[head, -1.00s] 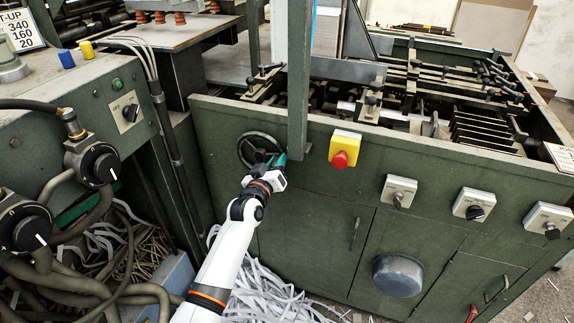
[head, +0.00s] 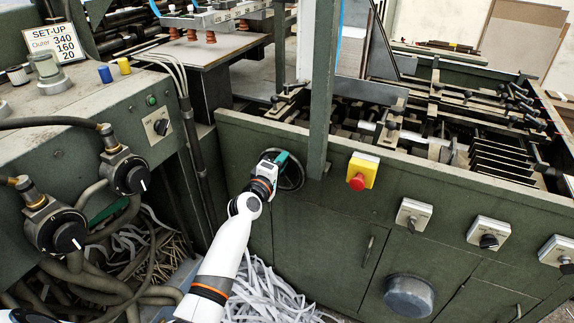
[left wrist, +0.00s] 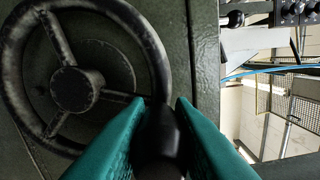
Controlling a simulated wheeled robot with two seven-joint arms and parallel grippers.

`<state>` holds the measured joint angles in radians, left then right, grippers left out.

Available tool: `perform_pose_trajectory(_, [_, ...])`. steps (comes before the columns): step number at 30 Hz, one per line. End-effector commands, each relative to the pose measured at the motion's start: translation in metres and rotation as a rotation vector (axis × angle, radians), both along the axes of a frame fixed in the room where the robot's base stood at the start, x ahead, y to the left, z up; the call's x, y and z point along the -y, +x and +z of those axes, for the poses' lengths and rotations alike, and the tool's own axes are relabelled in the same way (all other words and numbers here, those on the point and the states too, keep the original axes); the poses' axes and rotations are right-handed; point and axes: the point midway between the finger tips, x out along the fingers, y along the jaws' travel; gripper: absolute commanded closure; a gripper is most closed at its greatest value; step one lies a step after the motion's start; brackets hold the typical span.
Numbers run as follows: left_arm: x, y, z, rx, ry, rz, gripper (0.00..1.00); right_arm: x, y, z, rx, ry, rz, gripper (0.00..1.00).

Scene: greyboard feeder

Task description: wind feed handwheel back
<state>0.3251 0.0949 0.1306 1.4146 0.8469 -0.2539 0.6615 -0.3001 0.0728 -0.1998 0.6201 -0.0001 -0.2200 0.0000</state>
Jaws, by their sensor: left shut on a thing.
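The feed handwheel (head: 298,175) is a dark spoked wheel on the front of the green machine panel. In the left wrist view its rim, spokes and hub (left wrist: 75,89) fill the left side. My left gripper (head: 277,160) is at the wheel's upper left in the head view and covers part of it. In the left wrist view its teal fingers (left wrist: 160,135) are shut on the wheel's black handle knob (left wrist: 161,128), one finger on each side. The knob's lower end is blurred and partly hidden between the fingers. My right gripper is not in view.
A green upright post (head: 322,90) stands just right of the wheel. A yellow box with a red stop button (head: 357,181) is farther right. A control cabinet with knobs (head: 130,176) and hoses is at left. Paper strips (head: 265,290) lie below.

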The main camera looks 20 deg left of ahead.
Motion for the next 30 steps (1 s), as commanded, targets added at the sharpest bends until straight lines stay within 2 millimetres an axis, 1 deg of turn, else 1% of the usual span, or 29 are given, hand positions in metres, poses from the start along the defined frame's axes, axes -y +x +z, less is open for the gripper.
perform_pose_trajectory(1, [-0.005,0.0,0.003,0.002,-0.042,0.004,1.0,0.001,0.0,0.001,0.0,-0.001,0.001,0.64])
perform_pose_trajectory(4, [-0.012,0.001,0.005,0.0,-0.137,0.005,1.0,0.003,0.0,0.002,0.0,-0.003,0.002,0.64])
perform_pose_trajectory(15, [-0.037,0.002,0.004,-0.012,-0.489,0.005,1.0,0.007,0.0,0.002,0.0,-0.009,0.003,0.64])
perform_pose_trajectory(30, [-0.068,0.002,-0.011,-0.029,-0.965,0.005,1.0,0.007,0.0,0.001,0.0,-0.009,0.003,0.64])
